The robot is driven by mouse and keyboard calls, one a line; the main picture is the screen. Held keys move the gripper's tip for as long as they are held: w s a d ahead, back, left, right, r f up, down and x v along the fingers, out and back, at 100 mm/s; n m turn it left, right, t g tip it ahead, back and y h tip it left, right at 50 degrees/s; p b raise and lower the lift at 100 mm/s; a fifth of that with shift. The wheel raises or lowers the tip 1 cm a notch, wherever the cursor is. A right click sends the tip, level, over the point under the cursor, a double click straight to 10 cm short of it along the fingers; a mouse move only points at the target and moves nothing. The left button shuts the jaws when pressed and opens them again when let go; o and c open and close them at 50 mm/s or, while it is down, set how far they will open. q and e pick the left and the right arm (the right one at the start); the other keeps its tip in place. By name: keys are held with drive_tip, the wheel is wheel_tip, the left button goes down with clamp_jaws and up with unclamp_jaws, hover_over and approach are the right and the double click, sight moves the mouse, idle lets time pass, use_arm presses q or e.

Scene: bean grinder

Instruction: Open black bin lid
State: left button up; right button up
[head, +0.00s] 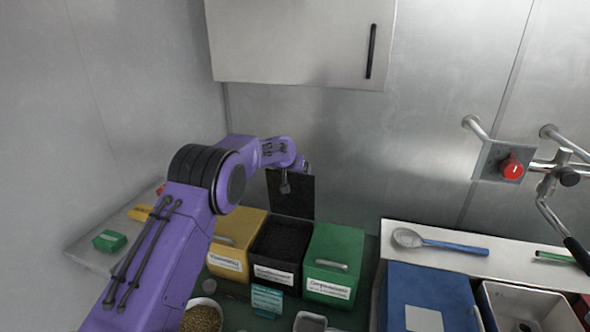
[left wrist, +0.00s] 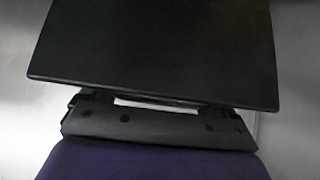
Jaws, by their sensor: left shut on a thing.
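The black bin (head: 279,251) stands between the yellow bin (head: 233,240) and the green bin (head: 335,258). Its black lid (head: 297,200) is raised upright at the back of the bin, and the dark contents show. My left gripper (head: 285,187) is at the upper part of the raised lid, shut on it. In the left wrist view the dark lid (left wrist: 160,50) fills the upper part, right in front of the gripper; the fingertips are hidden behind it. My right gripper is not in view.
A bowl of beans (head: 202,317) and a small teal sign (head: 266,301) stand in front of the bins. A blue box (head: 430,290) and a ladle (head: 440,243) are at the right. A wall cabinet (head: 300,40) hangs above.

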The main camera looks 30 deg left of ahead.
use_arm(q)
drive_tip(key=shift+s+f, duration=0.2)
drive_tip(key=shift+f, duration=0.3)
idle(0.4)
drive_tip(key=o, duration=1.2)
drive_tip(key=shift+o, duration=0.2)
wheel_tip(320, 180, up, 9)
drive_tip(key=shift+s+d+f, duration=0.15)
drive_tip(key=shift+s, duration=0.15)
